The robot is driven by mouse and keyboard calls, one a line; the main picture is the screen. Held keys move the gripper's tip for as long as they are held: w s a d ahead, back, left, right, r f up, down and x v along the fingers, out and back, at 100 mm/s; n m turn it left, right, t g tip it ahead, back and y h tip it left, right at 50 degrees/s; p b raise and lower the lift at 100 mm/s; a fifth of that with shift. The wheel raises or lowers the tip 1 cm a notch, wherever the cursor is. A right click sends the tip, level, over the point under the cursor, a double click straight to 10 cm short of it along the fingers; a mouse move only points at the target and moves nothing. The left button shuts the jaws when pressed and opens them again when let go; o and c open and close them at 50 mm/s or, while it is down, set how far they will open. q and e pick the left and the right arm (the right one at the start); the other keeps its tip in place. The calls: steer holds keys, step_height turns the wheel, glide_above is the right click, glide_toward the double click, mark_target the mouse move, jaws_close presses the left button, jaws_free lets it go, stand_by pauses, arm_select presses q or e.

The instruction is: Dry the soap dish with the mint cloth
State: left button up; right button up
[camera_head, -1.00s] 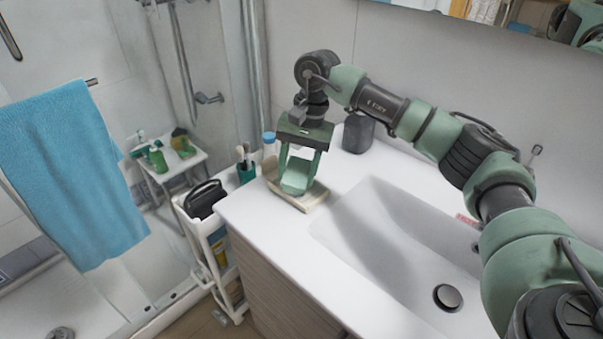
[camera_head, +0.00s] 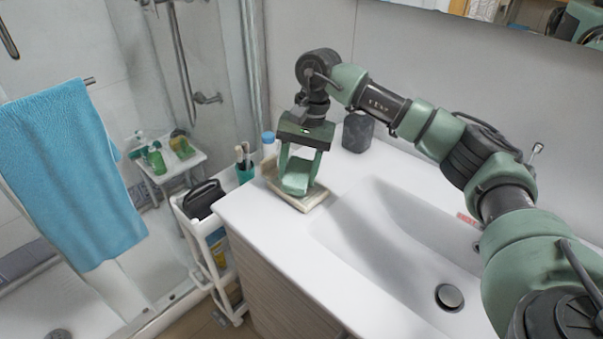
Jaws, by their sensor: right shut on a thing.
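The soap dish (camera_head: 311,201) is a shallow beige tray on the white counter, left of the sink basin. My right gripper (camera_head: 298,178) points down over it, with a finger on each side of the mint cloth (camera_head: 297,181). The gripper is shut on the cloth, which is a small pale green bundle. The cloth is at the dish's inner surface; whether it presses on it I cannot tell. The gripper hides the back part of the dish. My left gripper is not in view.
A dark cup (camera_head: 357,132) stands behind the dish to the right. A blue-capped bottle (camera_head: 269,144) and a teal brush cup (camera_head: 245,170) stand to the left. The white cart (camera_head: 205,226) is beside the counter. The sink basin (camera_head: 400,240) is empty. A blue towel (camera_head: 70,180) hangs at left.

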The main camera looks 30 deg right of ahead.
steer(key=shift+s+d, duration=0.25)
steer(key=shift+s, duration=0.65)
steer(key=shift+w+a, duration=0.2)
steer(key=shift+w, duration=0.35)
steer(key=shift+w+a, duration=0.15)
steer(key=shift+w, duration=0.35)
steer(key=shift+s+d+b, duration=0.2)
steer(key=shift+s+b, duration=0.1)
steer(key=shift+s, duration=0.2)
steer(key=shift+s+d+b, duration=0.2)
steer(key=shift+s+b, duration=0.05)
steer(key=shift+s, duration=0.25)
steer(key=shift+r, duration=0.1)
steer(key=shift+a+p+v, duration=0.25)
steer(key=shift+p+v, duration=0.5)
steer(key=shift+v, duration=0.35)
steer(key=shift+a+p+v, duration=0.2)
steer(key=shift+p+v, duration=0.5)
steer(key=shift+v, duration=0.45)
steer(key=shift+a+p+v, duration=0.25)
steer(key=shift+p+v, duration=0.5)
steer(key=shift+v, duration=0.35)
steer(key=shift+s+r, duration=0.1)
